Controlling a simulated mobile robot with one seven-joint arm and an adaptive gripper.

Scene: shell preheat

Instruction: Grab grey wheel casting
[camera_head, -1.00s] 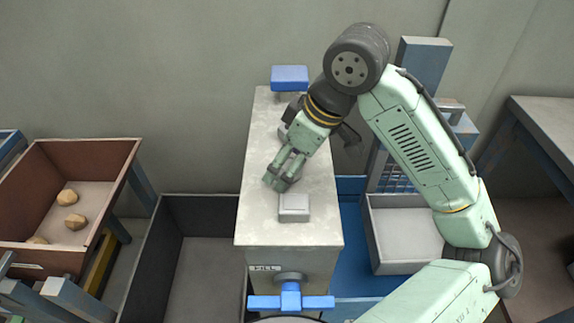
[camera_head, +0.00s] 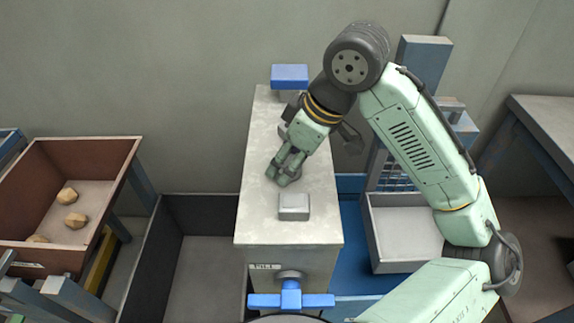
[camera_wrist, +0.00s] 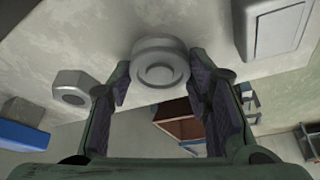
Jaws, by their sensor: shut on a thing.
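The grey wheel casting (camera_wrist: 160,63) is a round, stepped disc with a ring in its face; it shows between the two fingers in the wrist view. My gripper (camera_wrist: 160,75) has a finger pad against each side of it. In the head view my gripper (camera_head: 284,172) is low over the pale bench top (camera_head: 262,225), and its fingers mostly hide the casting. The casting appears to be at the bench surface; I cannot tell whether it is lifted.
A square grey block (camera_head: 293,206) lies in front of my gripper. A grey hexagonal piece (camera_wrist: 72,88) is on the other side. A brown bin (camera_head: 88,160) with tan lumps stands left, a dark open bin (camera_head: 160,245) beside the bench, and a light tray (camera_head: 402,236) to the right.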

